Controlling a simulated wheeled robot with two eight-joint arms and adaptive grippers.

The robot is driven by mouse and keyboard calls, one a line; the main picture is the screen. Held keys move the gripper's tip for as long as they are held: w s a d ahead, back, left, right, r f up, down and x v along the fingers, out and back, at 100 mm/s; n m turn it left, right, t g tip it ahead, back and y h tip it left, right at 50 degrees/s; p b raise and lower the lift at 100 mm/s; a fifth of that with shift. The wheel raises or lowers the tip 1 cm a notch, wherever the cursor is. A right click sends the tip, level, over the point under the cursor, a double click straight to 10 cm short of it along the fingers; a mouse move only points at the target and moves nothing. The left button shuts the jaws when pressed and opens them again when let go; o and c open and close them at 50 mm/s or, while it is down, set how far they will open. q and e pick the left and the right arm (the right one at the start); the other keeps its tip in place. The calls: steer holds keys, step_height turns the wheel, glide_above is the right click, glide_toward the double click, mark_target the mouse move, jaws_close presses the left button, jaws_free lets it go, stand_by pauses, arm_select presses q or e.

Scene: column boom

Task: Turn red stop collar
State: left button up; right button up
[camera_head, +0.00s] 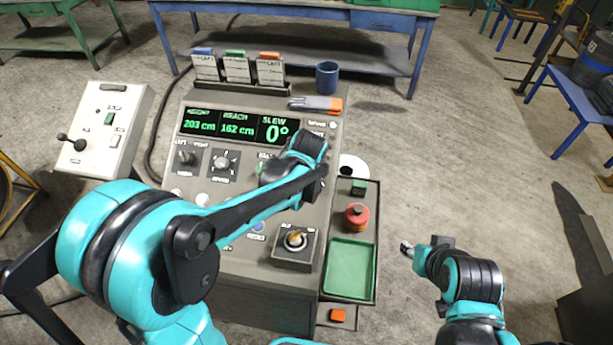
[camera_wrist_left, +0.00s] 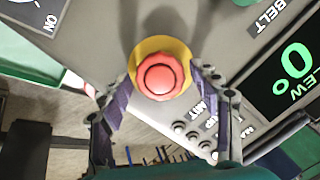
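A red round stop knob (camera_wrist_left: 160,76) with a raised ring sits on a yellow disc (camera_wrist_left: 147,47) on the grey console. My left gripper (camera_wrist_left: 163,70) is open, its two dark fingers on either side of the knob. Whether they touch it cannot be told. In the head view my left arm hides the knob and the left fingers. My right gripper (camera_head: 407,248) hangs over the floor to the right of the console, and its finger opening is too small to tell.
The console's display (camera_head: 233,127) reads 203 cm, 162 cm and 0°. A side shelf holds a red container (camera_head: 357,216) and a green tray (camera_head: 350,266).

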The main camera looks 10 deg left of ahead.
arm_select(q)
steer(key=v, duration=1.2)
stand_by(0.4)
steer(key=s+a+f+n+t+b, duration=0.1)
steer(key=s+a+f+n+b, duration=0.2)
steer(key=s+f, duration=0.3)
steer(key=s+a+f+n+t+h+b, duration=0.1)
steer(key=s+a+f+n+b, duration=0.3)
steer(key=s, duration=0.5)
step_height(320, 180, down, 3)
steer(key=shift+s+a+r+b, duration=0.15)
steer(key=shift+s+a+b, duration=0.25)
steer(key=shift+b, duration=0.3)
arm_select(e)
step_height(320, 180, down, 8)
steer(key=shift+f, duration=0.2)
arm_select(q)
steer(key=shift+c, duration=0.3)
arm_select(e)
steer(key=shift+c, duration=0.3)
